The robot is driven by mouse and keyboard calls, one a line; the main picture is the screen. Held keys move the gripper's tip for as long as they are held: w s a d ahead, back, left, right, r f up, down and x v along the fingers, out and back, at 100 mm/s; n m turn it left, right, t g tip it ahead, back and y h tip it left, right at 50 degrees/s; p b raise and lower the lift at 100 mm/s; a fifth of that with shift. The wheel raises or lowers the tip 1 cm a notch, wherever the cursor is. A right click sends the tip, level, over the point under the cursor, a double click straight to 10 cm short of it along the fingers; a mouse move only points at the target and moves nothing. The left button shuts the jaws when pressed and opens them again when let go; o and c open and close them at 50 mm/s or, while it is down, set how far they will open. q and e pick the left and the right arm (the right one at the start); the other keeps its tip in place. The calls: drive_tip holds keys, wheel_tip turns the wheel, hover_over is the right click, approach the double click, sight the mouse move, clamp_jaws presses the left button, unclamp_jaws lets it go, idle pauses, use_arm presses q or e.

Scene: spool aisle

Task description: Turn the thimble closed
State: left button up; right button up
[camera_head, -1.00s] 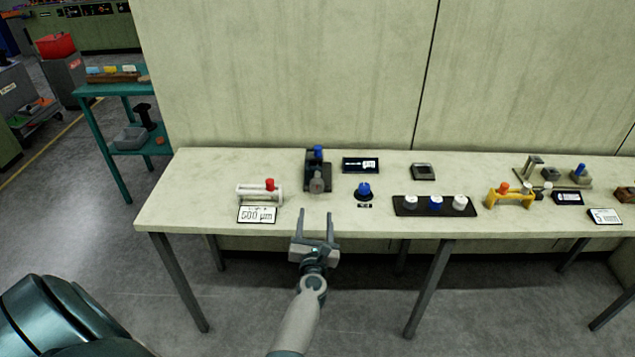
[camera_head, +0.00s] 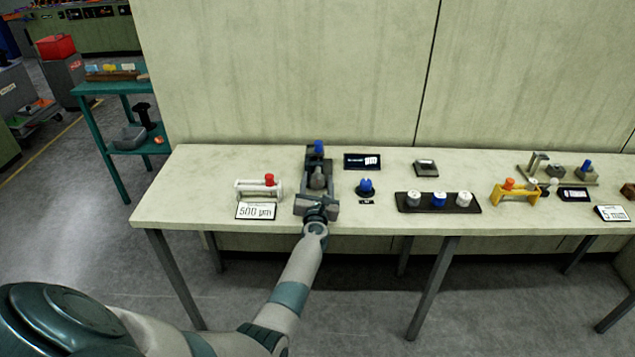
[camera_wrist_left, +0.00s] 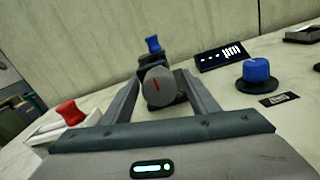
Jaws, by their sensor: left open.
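In the left wrist view the fingers (camera_wrist_left: 162,80) flank the thimble with some gap visible; contact cannot be told. The device's lower part is partly hidden by the gripper. My right gripper is not in view.
A white frame with a red knob (camera_head: 269,180) and a "500 µm" card (camera_head: 256,211) stand left. A blue knob (camera_head: 365,186), a dark display (camera_head: 362,161) and a black strip (camera_head: 438,209) with several knobs stand right. The bench front left (camera_head: 180,210) is clear.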

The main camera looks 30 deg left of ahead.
use_arm(q)
drive_tip(key=shift+b+x, duration=0.35)
drive_tip(key=shift+x, duration=0.85)
drive_tip(key=c, duration=1)
drive_tip(key=shift+c, duration=0.2)
